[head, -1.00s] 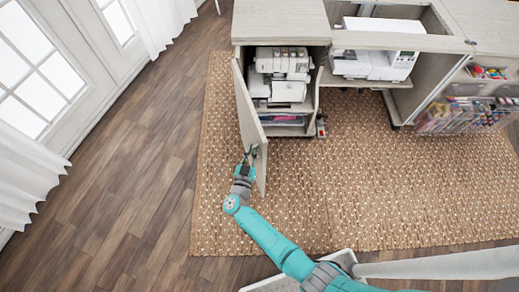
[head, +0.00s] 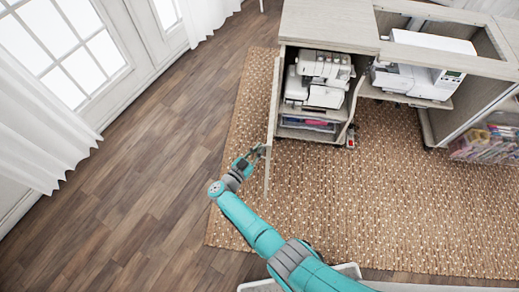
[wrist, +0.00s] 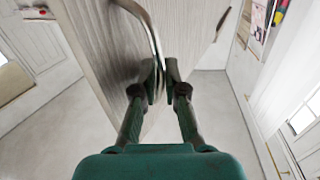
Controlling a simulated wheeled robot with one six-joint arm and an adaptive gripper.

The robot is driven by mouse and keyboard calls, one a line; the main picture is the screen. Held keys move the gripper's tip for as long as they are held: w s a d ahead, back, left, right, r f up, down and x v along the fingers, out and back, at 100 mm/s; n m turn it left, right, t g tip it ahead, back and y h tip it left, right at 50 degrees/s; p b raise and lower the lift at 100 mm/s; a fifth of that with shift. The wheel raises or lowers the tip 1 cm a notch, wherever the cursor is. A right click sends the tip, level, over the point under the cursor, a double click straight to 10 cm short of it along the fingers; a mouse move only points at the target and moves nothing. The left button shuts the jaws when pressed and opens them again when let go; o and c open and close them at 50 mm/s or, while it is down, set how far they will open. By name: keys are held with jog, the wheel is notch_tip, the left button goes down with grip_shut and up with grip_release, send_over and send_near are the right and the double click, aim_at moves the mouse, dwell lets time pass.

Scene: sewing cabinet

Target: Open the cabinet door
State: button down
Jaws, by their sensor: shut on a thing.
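The cabinet door (head: 272,120) stands open at the left side of the sewing cabinet (head: 330,20), seen nearly edge-on in the head view. It juts out toward me over the rug. In the wrist view the door's pale wood-grain face (wrist: 100,40) fills the upper middle, with a curved metal handle (wrist: 152,30) on it. My gripper (head: 258,153) is at the door's near end. In the wrist view its two fingers (wrist: 160,78) are closed around the handle.
The open compartment holds a white overlock machine (head: 320,80) above a shelf. A white sewing machine (head: 425,75) sits in the middle bay. Bare wood floor (head: 150,160) lies free left of the door. Curtains (head: 40,130) and glazed doors are farther left.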

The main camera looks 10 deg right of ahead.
jog(key=shift+r, duration=0.1)
jog(key=c, duration=1.6)
grip_release()
jog(key=shift+o, duration=0.2)
jog(key=v, duration=1.2)
